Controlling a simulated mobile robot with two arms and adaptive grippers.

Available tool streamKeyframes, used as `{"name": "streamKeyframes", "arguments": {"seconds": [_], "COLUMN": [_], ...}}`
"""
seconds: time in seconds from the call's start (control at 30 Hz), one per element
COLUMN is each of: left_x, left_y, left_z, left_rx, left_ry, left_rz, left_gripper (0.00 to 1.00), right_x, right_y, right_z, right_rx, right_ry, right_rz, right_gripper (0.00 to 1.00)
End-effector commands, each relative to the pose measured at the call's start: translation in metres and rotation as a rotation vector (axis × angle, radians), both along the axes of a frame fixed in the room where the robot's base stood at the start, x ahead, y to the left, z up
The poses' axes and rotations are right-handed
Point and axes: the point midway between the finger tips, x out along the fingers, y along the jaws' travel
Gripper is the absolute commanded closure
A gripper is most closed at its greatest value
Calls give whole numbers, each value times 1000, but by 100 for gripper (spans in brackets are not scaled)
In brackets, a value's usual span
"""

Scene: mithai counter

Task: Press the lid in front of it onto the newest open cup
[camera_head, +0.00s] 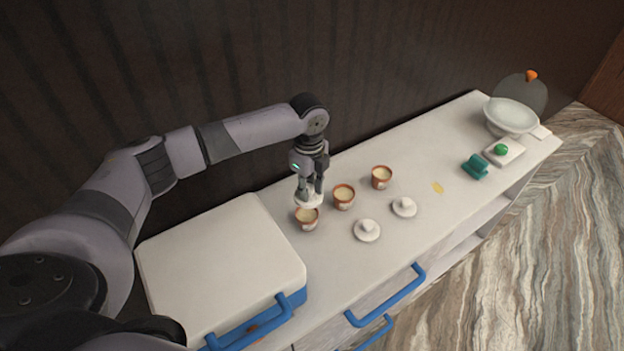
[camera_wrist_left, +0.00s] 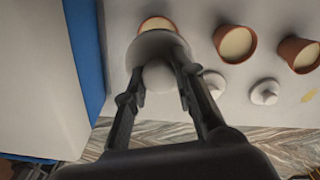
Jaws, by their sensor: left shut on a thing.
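My left gripper (camera_head: 311,190) is shut on a white lid (camera_head: 309,200) and holds it just above the left cup (camera_head: 307,219), a terracotta cup with a cream filling. In the left wrist view, the held lid (camera_wrist_left: 158,45) sits between the fingers (camera_wrist_left: 160,80) by its round knob and overlaps the near part of that cup (camera_wrist_left: 156,24). Contact with the rim cannot be told. The middle cup (camera_head: 343,197) and the right cup (camera_head: 381,177) stand open in the same row. Two more white lids, one left (camera_head: 367,230) and one right (camera_head: 404,206), lie in front of them. My right gripper is out of view.
A white-topped box (camera_head: 220,262) with blue handles stands left of the cups. To the right are a yellow patch (camera_head: 437,188), teal object (camera_head: 475,166), green knob on a white block (camera_head: 502,150) and white bowl (camera_head: 510,116). The counter's front edge has blue drawer handles (camera_head: 390,296).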

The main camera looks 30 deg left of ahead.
Motion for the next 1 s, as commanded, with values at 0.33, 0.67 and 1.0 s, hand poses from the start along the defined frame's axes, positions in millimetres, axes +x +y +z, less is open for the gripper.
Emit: {"name": "streamKeyframes", "arguments": {"seconds": [0.33, 0.67, 1.0], "left_x": [1, 1, 1], "left_y": [3, 3, 3], "left_z": [-13, -39, -63], "left_rx": [4, 4, 4], "left_ry": [-3, -4, -2], "left_rz": [-54, -52, -52], "left_gripper": [86, 86, 86], "right_x": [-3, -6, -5], "right_y": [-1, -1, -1], "right_z": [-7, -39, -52], "right_rx": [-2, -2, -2], "right_ry": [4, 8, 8], "right_rz": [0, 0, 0], "right_gripper": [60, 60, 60]}}
